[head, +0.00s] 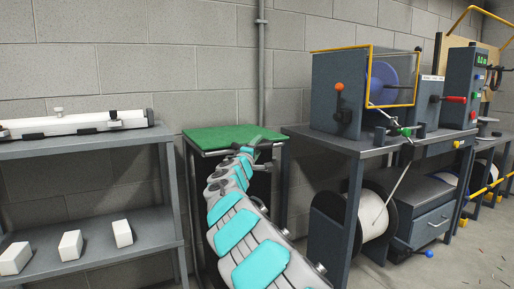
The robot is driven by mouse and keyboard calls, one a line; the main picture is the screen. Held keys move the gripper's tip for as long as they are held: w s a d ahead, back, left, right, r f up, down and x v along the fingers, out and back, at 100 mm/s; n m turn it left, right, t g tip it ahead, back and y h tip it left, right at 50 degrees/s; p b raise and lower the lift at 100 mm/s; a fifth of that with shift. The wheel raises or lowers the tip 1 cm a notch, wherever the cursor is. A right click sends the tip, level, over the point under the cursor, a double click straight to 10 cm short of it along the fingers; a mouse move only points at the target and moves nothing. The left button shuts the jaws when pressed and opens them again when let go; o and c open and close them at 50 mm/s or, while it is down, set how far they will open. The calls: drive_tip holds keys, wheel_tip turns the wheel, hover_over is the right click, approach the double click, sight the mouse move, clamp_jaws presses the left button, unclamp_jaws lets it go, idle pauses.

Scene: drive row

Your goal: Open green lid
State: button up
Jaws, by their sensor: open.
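The green lid (212,138) is a flat, textured green panel on top of a dark metal stand, and it looks shut. My gripper (262,145) is at the lid's front right edge, at the far end of my teal and grey arm. It is small in the picture and partly hidden by the arm. The gripper is open, and no object shows in it. I cannot tell whether it touches the lid. My arm covers part of the lid's front edge and the stand's front.
A grey shelf (85,149) on the left holds a white long case (75,123) and white blocks (70,245). A workbench on the right carries a machine (327,95) with a clear yellow-edged guard. A cable spool (372,215) sits below. A block wall stands behind.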

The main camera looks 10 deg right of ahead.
clamp_jaws()
idle(0.6)
idle(0.9)
